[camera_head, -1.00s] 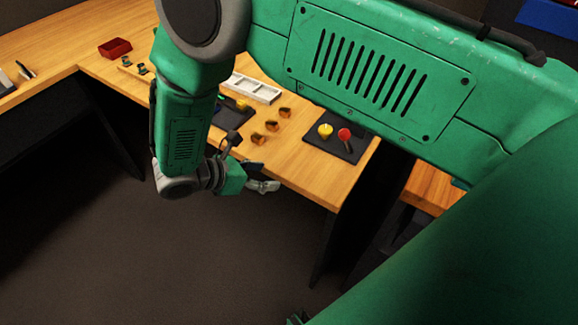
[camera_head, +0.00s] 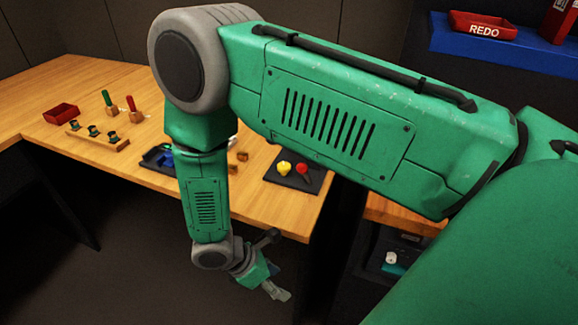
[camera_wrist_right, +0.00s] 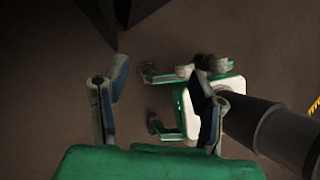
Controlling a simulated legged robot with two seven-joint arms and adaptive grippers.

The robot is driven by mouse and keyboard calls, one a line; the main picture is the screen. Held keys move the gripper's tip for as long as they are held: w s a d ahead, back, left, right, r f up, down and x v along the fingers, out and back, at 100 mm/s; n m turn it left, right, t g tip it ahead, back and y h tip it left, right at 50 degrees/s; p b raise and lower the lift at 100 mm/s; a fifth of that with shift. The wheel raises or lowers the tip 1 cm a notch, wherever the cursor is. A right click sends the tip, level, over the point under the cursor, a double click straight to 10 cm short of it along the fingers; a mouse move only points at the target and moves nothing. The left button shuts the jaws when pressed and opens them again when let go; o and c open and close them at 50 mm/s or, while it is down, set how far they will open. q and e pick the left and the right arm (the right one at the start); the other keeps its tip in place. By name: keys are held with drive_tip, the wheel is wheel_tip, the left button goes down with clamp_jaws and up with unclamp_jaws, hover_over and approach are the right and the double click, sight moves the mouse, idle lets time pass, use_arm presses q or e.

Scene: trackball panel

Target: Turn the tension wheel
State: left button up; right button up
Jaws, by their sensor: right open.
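I cannot make out a tension wheel or a trackball panel for certain in either view. A dark pad (camera_head: 275,179) near the table's right end carries a yellow knob (camera_head: 284,168) and a red knob (camera_head: 302,168). My right gripper (camera_head: 275,289) hangs below and in front of the table edge, apart from everything on the table. In the right wrist view its two fingers (camera_wrist_right: 158,92) are spread with nothing between them that they touch. My right arm hides part of the tabletop. My left gripper is out of view.
The wooden table (camera_head: 120,165) holds a red tray (camera_head: 61,114), a wooden rack (camera_head: 99,138), green- and red-handled tools and a dark tray with blue pieces (camera_head: 158,157). A blue shelf (camera_head: 470,40) bears a red REDO bin (camera_head: 483,26). Open floor lies in front.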

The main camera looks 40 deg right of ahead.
drive_tip(key=s+d+f+m+y+b, duration=0.1)
drive_tip(key=s+d+f+m+y, duration=0.15)
drive_tip(key=s+m, duration=0.2)
drive_tip(key=s+d+f+m+y, duration=0.1)
drive_tip(key=s+f+m+y, duration=0.15)
drive_tip(key=s, duration=0.35)
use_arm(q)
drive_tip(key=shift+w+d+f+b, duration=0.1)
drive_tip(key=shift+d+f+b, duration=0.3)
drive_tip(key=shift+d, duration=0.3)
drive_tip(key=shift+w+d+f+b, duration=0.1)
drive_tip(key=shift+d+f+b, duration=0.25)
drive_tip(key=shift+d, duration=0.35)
use_arm(e)
drive_tip(key=s+d+r+m+t, duration=0.2)
drive_tip(key=d+m+t, duration=0.2)
drive_tip(key=m, duration=0.3)
drive_tip(key=shift+d+r, duration=0.2)
drive_tip(key=shift+d, duration=0.55)
